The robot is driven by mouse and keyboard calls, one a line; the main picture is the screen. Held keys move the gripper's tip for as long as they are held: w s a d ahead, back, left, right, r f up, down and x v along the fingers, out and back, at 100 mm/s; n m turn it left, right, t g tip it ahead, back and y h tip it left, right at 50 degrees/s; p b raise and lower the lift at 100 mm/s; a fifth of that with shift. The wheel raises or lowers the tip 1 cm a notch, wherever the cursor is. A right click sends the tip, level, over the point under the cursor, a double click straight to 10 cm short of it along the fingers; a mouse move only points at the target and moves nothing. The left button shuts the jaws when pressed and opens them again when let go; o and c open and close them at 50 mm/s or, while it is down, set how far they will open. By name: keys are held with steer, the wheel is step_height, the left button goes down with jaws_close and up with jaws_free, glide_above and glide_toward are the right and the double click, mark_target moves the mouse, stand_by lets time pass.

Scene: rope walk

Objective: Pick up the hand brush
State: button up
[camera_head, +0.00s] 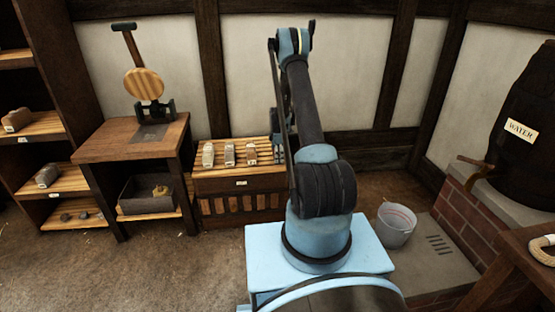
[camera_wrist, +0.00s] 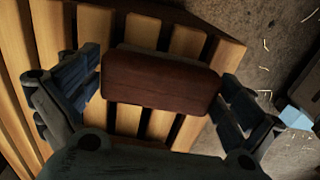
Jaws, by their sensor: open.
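A reddish-brown wooden block, which looks like the back of the hand brush (camera_wrist: 162,82), fills the middle of the wrist view. A greyish-brown edge shows beyond it, and slats lie below.
Three small pale blocks (camera_head: 229,154) stand in a row on the bench, left of my gripper. A wooden table (camera_head: 110,146) with a tool stand is farther left, beside shelves. A grey bucket (camera_head: 396,225) stands at right, near a brick plinth (camera_head: 463,216). Floor at front left is clear.

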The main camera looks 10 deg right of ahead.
steer(key=c, duration=0.9)
steer(key=shift+c, duration=0.2)
step_height(320, 180, up, 10)
steer(key=shift+r, duration=0.1)
